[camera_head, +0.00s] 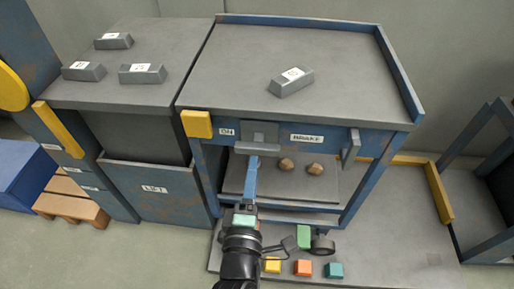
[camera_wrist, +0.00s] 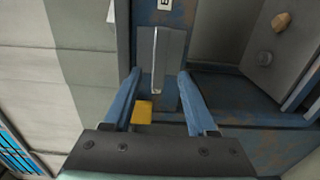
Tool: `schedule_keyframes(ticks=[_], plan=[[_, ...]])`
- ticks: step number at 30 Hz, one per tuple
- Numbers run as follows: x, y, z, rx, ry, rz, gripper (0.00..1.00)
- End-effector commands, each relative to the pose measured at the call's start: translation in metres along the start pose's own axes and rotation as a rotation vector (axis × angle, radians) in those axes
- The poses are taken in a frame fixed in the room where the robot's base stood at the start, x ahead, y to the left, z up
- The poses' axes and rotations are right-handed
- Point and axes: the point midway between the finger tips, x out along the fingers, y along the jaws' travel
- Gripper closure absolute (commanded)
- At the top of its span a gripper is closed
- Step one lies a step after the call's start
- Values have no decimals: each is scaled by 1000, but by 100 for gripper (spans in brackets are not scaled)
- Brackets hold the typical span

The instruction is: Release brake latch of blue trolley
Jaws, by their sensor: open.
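The blue trolley (camera_head: 385,40) has a grey top and a blue front rail. On the rail is a grey plate with a protruding ledge, apparently the brake latch (camera_head: 260,133), left of a label reading "BRAKE" (camera_head: 307,138). My gripper (camera_head: 253,162) is at the front of the trolley, just below and in front of this plate. In the wrist view my gripper (camera_wrist: 159,73) is open, with its two blue fingers apart. The latch (camera_wrist: 171,55) shows between and beyond the fingertips, with a thin bright upright edge. I cannot tell whether the fingers touch it.
A yellow block (camera_head: 197,123) sits left of the latch; a grey lever (camera_head: 351,146) is at the right. A grey ingot (camera_head: 291,81) lies on top. Two brown lumps (camera_head: 287,164) lie on the shelf. A grey cabinet (camera_head: 147,191) adjoins on the left; a yellow rail (camera_head: 438,190) bounds the right.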

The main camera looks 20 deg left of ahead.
Motion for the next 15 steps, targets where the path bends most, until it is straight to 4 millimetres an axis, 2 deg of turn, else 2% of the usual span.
schedule_keyframes(ticks=[6,15], plan=[[40,0,-1,2,1,3,43],[72,0,0,2,0,1,43]])
